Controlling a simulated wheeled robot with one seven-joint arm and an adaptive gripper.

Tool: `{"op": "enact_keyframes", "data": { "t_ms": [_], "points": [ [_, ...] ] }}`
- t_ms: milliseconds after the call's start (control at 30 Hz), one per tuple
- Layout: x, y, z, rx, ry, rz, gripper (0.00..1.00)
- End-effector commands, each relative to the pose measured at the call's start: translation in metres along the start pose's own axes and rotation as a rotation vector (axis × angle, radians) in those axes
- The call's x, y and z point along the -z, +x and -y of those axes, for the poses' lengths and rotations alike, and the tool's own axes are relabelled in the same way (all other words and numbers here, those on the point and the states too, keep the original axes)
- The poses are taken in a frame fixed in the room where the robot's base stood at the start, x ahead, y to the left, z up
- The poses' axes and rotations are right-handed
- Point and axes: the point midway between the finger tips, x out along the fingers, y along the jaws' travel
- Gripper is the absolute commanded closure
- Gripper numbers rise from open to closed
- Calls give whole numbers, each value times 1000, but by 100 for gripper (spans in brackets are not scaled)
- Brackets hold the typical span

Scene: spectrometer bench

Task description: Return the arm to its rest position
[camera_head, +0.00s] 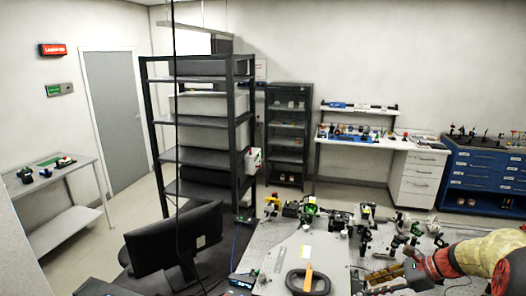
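My arm, yellow with red parts, enters at the lower right of the head view and reaches left over the optical bench (325,245). My gripper (386,274) appears to be at the arm's left end, low over the crowded right part of the bench. It is small and blends with the dark parts around it. I cannot make out its fingers clearly, whether they are open or shut, or whether anything is between them.
Several optical mounts (310,208) stand along the bench's back and around the arm. A dark ring-shaped handle (308,281) lies at the front. A monitor (175,240) stands at left. Shelving (205,156), a white workbench (355,143) and a blue drawer cabinet (485,170) are behind.

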Motion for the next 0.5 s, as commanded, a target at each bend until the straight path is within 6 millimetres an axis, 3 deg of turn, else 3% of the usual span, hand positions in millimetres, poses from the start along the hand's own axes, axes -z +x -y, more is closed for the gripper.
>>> {"op": "enact_keyframes", "data": {
  "t_ms": [200,500],
  "points": [
    [-48,14,-80,-83,-435,-171,72],
    [-69,17,-191,-193,-1032,-380,72]
  ]
}}
